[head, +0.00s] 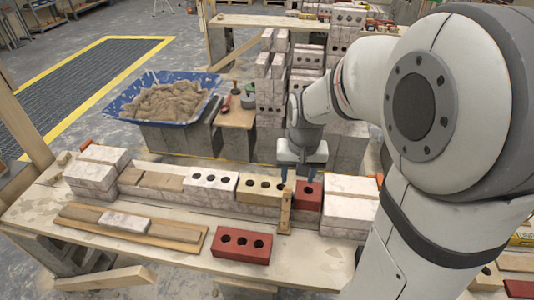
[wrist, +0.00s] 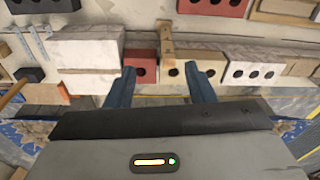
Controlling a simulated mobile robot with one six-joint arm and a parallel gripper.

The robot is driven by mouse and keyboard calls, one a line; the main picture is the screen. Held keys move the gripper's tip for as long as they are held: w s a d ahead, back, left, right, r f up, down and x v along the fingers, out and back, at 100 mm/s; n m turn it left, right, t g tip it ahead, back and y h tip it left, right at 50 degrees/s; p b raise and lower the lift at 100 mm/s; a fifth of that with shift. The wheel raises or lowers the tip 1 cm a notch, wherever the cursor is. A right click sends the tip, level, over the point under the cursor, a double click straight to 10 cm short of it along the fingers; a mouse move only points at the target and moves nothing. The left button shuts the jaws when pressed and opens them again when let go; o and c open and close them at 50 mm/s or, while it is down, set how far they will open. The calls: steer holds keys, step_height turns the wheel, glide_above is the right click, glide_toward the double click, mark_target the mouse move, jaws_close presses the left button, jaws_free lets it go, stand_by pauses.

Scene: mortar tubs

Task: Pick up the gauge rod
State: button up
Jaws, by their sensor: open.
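A narrow wooden strip, which looks like the gauge rod (head: 285,212), stands at the front face of the brick row, near a tan holed brick (head: 259,187) and a red brick (head: 308,196). I cannot tell whether it leans on them. In the wrist view the rod (wrist: 166,40) shows beyond the fingertips, roughly between them. My gripper (head: 298,178) is above the row, its blue fingers pointing down, open and empty. In the wrist view my gripper (wrist: 160,76) has its fingers spread apart, with no contact with the rod visible.
A white holed brick (head: 210,187) and pale blocks (head: 347,214) continue the row. A loose red brick (head: 241,245) and a wooden board (head: 130,228) with pieces on it lie in front. Behind stand a blue tub of mortar (head: 165,98) and stacked bricks (head: 272,85).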

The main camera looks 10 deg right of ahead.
steer(key=m+g, duration=0.1)
glide_above(287, 196)
steer(key=w, duration=0.1)
steer(key=f, duration=1)
steer(key=shift+d, duration=0.25)
steer(key=f, duration=0.8)
steer(key=shift+w+a+f+p, duration=0.1)
steer(key=shift+w+f+p, duration=0.1)
steer(key=shift+p, duration=0.1)
jaws_close()
steer(key=shift+r, duration=0.1)
